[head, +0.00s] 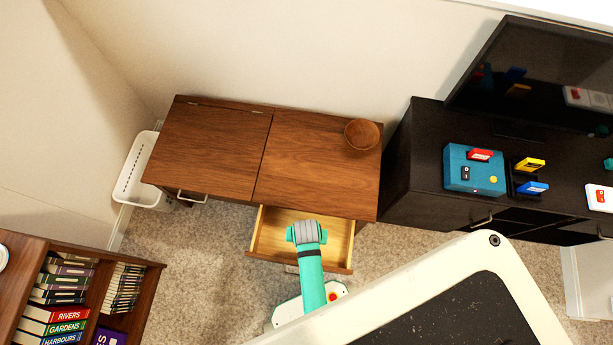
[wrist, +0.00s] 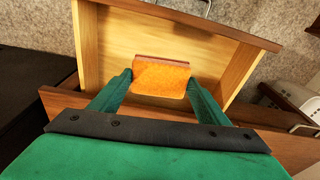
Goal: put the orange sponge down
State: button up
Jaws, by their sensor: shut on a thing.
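The orange sponge (wrist: 160,78) sits between the two green fingers of my gripper (wrist: 161,86), which is shut on it. The sponge has a darker brown strip along one edge. In the wrist view it appears over the bare wooden inside of the open drawer (wrist: 112,45); I cannot tell if it touches the drawer floor. In the head view my teal arm reaches over the same drawer (head: 270,236), pulled out from the brown wooden hutch (head: 310,185). The sponge is hidden under my wrist there.
A wooden bowl (head: 362,134) stands on the hutch's back right. A white basket (head: 140,175) is at its left. A black cabinet (head: 430,150) with a blue box (head: 474,171) and a television stands right. A bookshelf (head: 145,300) is at lower left. The visible drawer floor is empty around the sponge.

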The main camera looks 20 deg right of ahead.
jog(key=s+f+m, duration=0.1)
jog(key=s, duration=0.4)
jog(key=w+d+f, duration=0.1)
jog(key=w+f, duration=0.2)
jog(key=w, duration=0.1)
jog(key=w+d+f, duration=0.1)
jog(key=w+f, duration=0.1)
jog(key=w, duration=0.2)
jog(key=w+d+f, duration=0.1)
jog(key=w+f, duration=0.2)
jog(key=w, duration=0.1)
jog(key=shift+w+d+f, duration=0.4)
jog(key=shift+w+f, duration=0.4)
jog(key=shift+f, duration=1.7)
jog(key=shift+f, duration=0.1)
jog(key=o, duration=1)
